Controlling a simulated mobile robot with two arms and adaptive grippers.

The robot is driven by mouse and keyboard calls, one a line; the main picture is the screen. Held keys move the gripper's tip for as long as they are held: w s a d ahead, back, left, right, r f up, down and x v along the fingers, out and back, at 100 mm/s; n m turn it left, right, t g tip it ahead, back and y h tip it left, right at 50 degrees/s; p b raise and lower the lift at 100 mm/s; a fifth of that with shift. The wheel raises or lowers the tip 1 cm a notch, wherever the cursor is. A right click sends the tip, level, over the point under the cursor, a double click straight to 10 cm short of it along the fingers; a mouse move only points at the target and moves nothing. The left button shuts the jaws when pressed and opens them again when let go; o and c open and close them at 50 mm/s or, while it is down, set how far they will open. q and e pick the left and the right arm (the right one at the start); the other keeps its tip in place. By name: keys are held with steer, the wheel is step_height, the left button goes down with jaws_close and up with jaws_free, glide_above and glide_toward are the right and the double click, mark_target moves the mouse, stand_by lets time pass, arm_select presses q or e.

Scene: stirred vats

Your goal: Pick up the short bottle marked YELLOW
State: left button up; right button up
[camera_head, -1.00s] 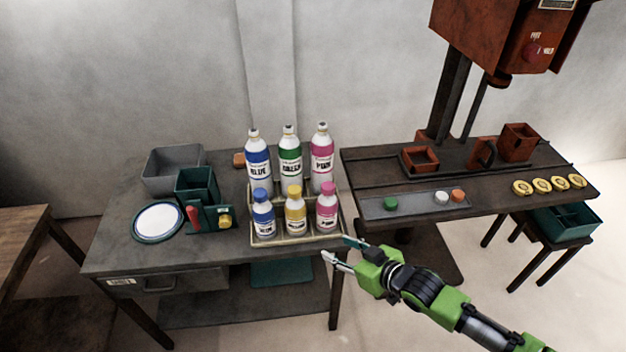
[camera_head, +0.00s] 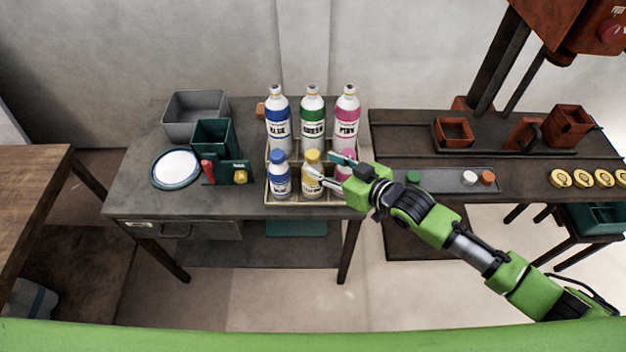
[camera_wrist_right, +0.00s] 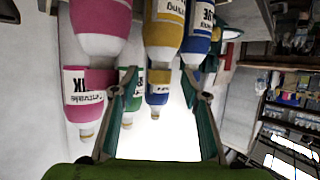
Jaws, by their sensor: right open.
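The short yellow bottle (camera_head: 311,186), with a yellow cap, stands upright in the front row of a shallow tray (camera_head: 298,202), between the short blue bottle (camera_head: 280,185) and the short pink bottle (camera_head: 344,185). My right gripper (camera_head: 327,167) is open at its upper right, its fingers overlapping the yellow and pink bottles in the picture. I cannot tell whether it touches either. In the right wrist view the bottles appear upside down; the yellow one (camera_wrist_right: 166,28) is at top centre, above the gap between the open fingers (camera_wrist_right: 165,100). My left gripper is not in view.
Tall blue (camera_head: 279,125), green (camera_head: 313,125) and pink (camera_head: 346,125) bottles stand behind the short ones. Left of the tray are a green holder (camera_head: 214,137), a grey bin (camera_head: 195,112) and a round white dish (camera_head: 176,168). The table's front left is clear.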

mark_target(317, 162)
steer(key=shift+x, duration=2.8)
steer(key=shift+r, duration=0.1)
jaws_close()
steer(key=shift+r, duration=0.1)
